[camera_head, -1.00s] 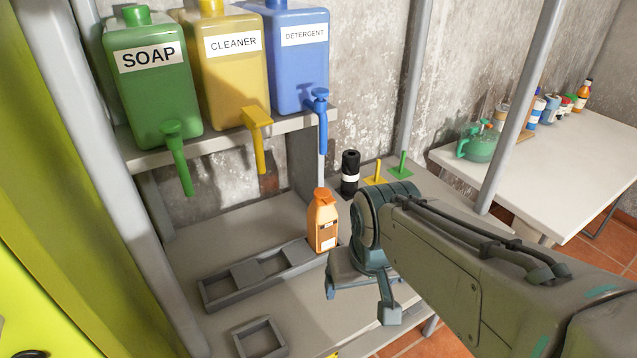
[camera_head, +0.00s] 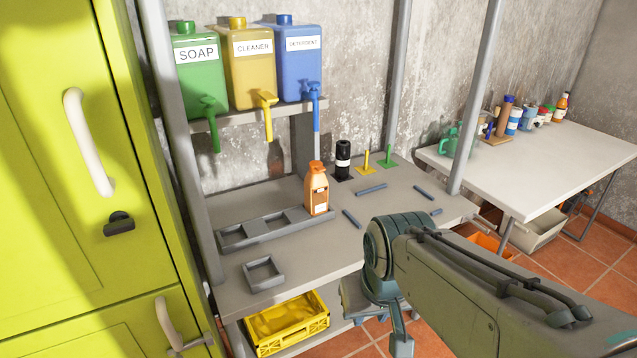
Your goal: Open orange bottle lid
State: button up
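The orange bottle (camera_head: 317,193) stands upright at the right end of a grey slotted tray (camera_head: 236,236) on the grey workbench. My arm's wrist partly hides the gripper. Its fingers are seen from above and behind, and the gap between them does not show clearly.
Soap (camera_head: 196,80), cleaner (camera_head: 248,70) and detergent (camera_head: 292,65) dispensers stand on a shelf above. A yellow crate (camera_head: 288,322) sits below. A white table (camera_head: 560,150) is at right.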

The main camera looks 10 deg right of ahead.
aim_at(317, 165)
jog(key=u, duration=0.25)
jog(key=k, duration=0.25)
jog(key=z, duration=1.55)
jog(key=i, duration=1.4)
jog(key=u, duration=0.9)
jog(key=i, duration=0.5)
jog(key=u, duration=0.55)
